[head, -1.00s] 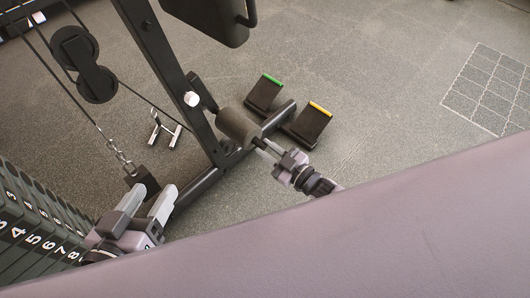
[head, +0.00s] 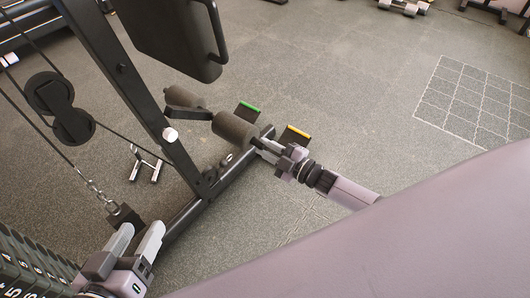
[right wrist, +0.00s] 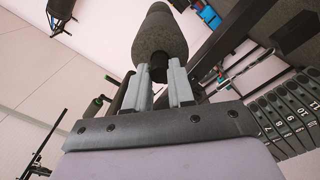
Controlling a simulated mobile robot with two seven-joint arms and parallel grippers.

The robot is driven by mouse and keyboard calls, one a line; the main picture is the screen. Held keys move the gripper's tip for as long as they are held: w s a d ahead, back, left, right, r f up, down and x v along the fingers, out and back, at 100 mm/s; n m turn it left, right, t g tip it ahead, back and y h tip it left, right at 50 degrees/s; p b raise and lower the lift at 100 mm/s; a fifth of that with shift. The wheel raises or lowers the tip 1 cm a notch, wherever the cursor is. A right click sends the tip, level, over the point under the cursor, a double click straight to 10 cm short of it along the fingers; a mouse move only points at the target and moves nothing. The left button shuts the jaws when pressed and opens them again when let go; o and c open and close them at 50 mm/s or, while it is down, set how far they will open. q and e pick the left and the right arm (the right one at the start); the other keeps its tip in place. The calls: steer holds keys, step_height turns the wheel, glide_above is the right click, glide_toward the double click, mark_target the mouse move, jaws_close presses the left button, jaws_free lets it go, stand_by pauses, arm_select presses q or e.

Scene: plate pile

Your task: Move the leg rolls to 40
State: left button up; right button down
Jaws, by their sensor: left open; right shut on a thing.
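The leg rolls are two dark grey foam cylinders on one bar of the gym machine. The near roll (head: 236,131) and the far roll (head: 187,96) show in the head view. My right gripper (head: 263,146) is shut on the near end of the roll bar, beside the near roll. In the right wrist view the fingers (right wrist: 158,88) close around the bar end just below the near roll (right wrist: 160,42). My left gripper (head: 137,240) is open and empty beside the weight stack (head: 25,262). I cannot make out an angle scale or the figure 40.
A cable with pulleys (head: 60,107) hangs at left. Open floor lies right.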

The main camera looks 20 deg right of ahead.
steer(key=shift+w+d+r, duration=0.25)
steer(key=shift+d+r, duration=0.1)
steer(key=c, duration=1)
jaws_free()
steer(key=shift+o, duration=0.2)
steer(key=shift+s+a+f, duration=0.1)
steer(key=shift+s, duration=0.1)
arm_select(q)
steer(key=shift+w+d+r+g+p, duration=0.1)
steer(key=shift+d+r+g+p, duration=0.2)
steer(key=shift+p, duration=0.95)
arm_select(e)
steer(key=v, duration=0.7)
arm_select(q)
steer(key=shift+s+f, duration=0.15)
steer(key=shift+s, duration=0.05)
